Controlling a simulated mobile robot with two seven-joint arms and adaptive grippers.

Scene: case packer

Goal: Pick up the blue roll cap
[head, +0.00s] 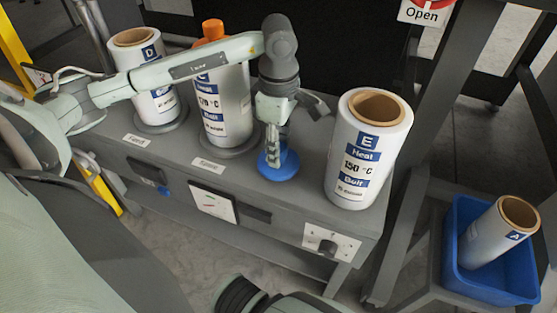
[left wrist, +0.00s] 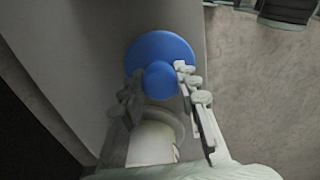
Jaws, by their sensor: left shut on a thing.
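The blue roll cap (head: 281,165) is a round disc with a raised knob. It is at the front of the grey machine top, between the middle roll and the roll marked E. My left gripper (head: 273,150) reaches down over it from above. In the left wrist view the blue cap (left wrist: 160,50) has its knob between the fingertips of my left gripper (left wrist: 160,82), which are shut on it. I cannot tell whether the cap touches the surface.
A roll marked E (head: 352,165) stands right of the cap. A roll with an orange cap (head: 213,29) and a roll marked D (head: 150,85) stand to the left. A blue bin (head: 470,278) holding a roll marked A (head: 495,235) is at lower right.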

